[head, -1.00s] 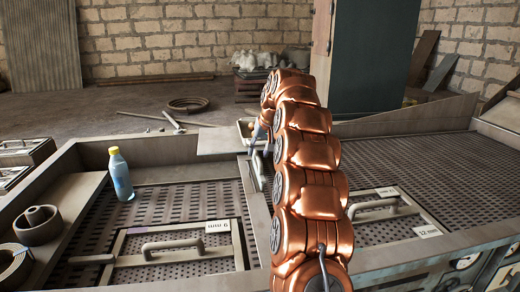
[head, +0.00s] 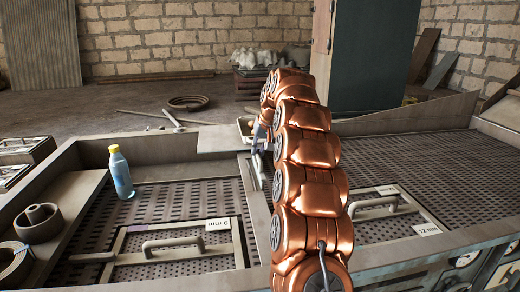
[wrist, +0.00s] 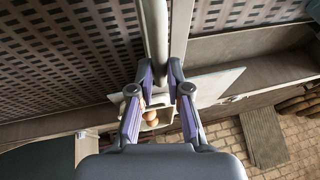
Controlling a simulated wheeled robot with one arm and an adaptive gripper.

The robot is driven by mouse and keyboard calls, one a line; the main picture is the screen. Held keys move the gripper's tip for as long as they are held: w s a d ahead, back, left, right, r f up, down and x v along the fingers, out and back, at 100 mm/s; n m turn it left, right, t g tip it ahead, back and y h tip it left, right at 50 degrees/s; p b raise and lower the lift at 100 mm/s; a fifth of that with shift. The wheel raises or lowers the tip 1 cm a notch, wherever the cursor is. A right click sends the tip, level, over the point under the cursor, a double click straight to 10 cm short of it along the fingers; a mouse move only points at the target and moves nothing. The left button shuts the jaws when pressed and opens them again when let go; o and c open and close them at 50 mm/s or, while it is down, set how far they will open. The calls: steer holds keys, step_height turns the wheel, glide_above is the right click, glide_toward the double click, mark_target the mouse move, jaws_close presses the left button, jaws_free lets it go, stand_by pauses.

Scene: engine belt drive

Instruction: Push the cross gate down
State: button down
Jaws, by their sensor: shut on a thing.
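The cross gate appears as a pale grey upright piece (head: 258,171) on the divider between the two perforated beds in the head view. Its grey rounded bar (wrist: 155,35) runs down from the top of the wrist view to between my fingers. My gripper (wrist: 159,72) is shut on this bar, one finger on each side. In the head view my gripper (head: 259,139) is at the far end of my copper arm, just above the grey piece. My arm hides part of the divider and what lies right behind it.
A blue bottle with a yellow cap (head: 121,172) stands on the left bed. Framed plates with handles lie on the left bed (head: 175,243) and right bed (head: 378,207). A small box with round brown things (wrist: 153,114) sits beyond the divider.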

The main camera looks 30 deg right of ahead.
stand_by(0.3)
steer(key=shift+s+f+b, duration=0.1)
steer(key=shift+f+b, duration=0.95)
steer(key=shift+f, duration=0.3)
steer(key=c, duration=1.4)
jaws_free()
steer(key=shift+f, duration=0.1)
steer(key=shift+o, duration=1.3)
steer(key=shift+s+r, duration=0.1)
steer(key=shift+r, duration=0.55)
steer(key=v, duration=1)
steer(key=shift+s+r, duration=0.25)
steer(key=shift+r, duration=0.05)
